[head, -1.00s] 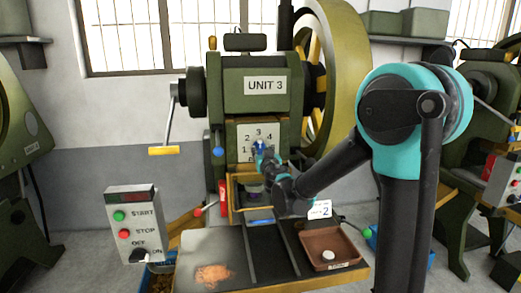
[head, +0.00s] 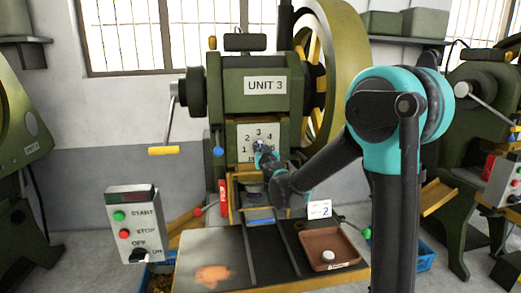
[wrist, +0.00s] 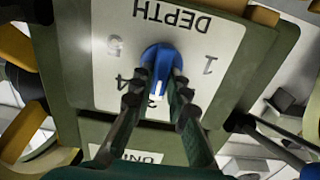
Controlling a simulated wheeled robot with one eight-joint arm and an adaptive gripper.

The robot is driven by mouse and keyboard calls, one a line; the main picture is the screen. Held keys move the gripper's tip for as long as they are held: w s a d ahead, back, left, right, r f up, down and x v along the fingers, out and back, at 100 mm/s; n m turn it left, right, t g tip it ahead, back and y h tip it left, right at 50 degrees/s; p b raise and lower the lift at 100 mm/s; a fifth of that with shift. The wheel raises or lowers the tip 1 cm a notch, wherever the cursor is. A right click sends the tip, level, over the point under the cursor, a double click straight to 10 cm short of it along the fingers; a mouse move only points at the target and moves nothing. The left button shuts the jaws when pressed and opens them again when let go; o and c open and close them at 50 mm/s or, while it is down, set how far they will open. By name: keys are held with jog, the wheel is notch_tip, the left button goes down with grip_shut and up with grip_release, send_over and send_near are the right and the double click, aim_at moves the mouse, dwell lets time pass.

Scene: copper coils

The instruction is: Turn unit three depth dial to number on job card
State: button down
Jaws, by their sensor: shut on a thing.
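The blue depth dial (wrist: 160,58) sits on a white numbered plate (wrist: 105,75) on the unit 3 press. The wrist view is upside down, with DEPTH at the top. My gripper (wrist: 157,88) is shut on the dial, one finger on each side. The dial's white mark points down, roughly at the 3; the 2 is hidden behind a finger. In the head view my gripper (head: 260,150) reaches the plate (head: 246,134) and mostly covers the dial.
A control box (head: 138,225) with START, STOP and an OFF/ON knob stands at the left front. A brown tray (head: 350,252) lies on the table at the right. The big flywheel (head: 345,85) stands behind my arm, and a yellow-handled crank (head: 164,150) sticks out left.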

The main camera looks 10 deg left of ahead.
jog(key=shift+n, duration=0.4)
jog(key=shift+s+a+f+n, duration=0.1)
jog(key=shift+a+n, duration=0.05)
jog(key=shift+n, duration=2.1)
jog(key=shift+a+f+n, duration=0.1)
jog(key=shift+a+n, duration=0.05)
jog(key=shift+n, duration=2.1)
jog(key=c, duration=1.5)
grip_release()
jog(key=v, duration=1.2)
jog(key=shift+r, duration=0.1)
